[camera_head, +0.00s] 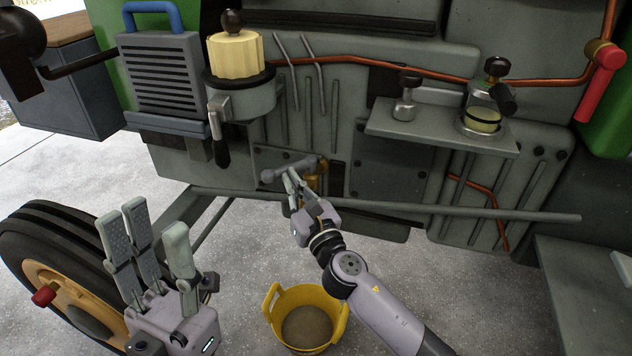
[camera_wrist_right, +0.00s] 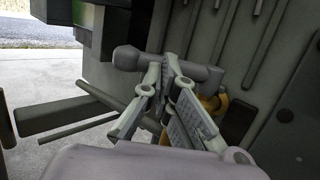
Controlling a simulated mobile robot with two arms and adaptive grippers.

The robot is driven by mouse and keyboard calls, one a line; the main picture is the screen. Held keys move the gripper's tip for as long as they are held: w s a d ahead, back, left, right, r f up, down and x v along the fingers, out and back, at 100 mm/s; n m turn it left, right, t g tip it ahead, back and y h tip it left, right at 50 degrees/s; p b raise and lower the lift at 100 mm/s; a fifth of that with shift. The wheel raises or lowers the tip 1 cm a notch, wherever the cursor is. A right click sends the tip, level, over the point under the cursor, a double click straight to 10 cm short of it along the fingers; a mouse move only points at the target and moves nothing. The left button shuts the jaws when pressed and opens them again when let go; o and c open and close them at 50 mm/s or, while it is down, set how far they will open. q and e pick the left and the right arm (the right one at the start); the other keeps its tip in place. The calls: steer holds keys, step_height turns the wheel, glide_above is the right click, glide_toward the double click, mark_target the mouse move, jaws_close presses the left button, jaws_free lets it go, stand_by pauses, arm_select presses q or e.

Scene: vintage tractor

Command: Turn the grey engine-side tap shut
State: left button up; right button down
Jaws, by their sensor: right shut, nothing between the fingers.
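The grey engine-side tap (camera_head: 308,164) sits low on the engine side. Its grey lever, with a rounded end, lies roughly level, and a brass body (camera_head: 322,182) is at its right end. In the right wrist view the lever (camera_wrist_right: 126,58) runs across behind my fingertips. My right gripper (camera_head: 288,178) is shut and empty, its fingertips at the lever; I cannot tell whether they touch it. The right gripper also shows in the right wrist view (camera_wrist_right: 164,68), partly covering the lever. My left gripper (camera_head: 154,222) is open and empty at the lower left, away from the tap.
A yellow bucket (camera_head: 338,325) stands on the floor below the tap. A wheel (camera_head: 75,285) is at the lower left. A grey bar (camera_head: 470,208) crosses below the engine. A shelf (camera_head: 440,130) juts out at the upper right, and a cream-topped filter (camera_head: 235,55) is above the tap.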

mark_target(278, 172)
steer(key=w+a+m+t+h, duration=0.1)
steer(key=h, duration=0.1)
steer(key=w+a+m+h, duration=0.1)
steer(key=h, duration=0.1)
steer(key=shift+w+a+m+t, duration=0.2)
steer(key=shift+a+m+t, duration=0.1)
steer(key=shift+t, duration=0.1)
steer(key=shift+w+a, duration=0.4)
steer(key=shift+w, duration=0.25)
steer(key=shift+w+a, duration=0.15)
steer(key=shift+w, duration=0.2)
steer(key=shift+f, duration=0.1)
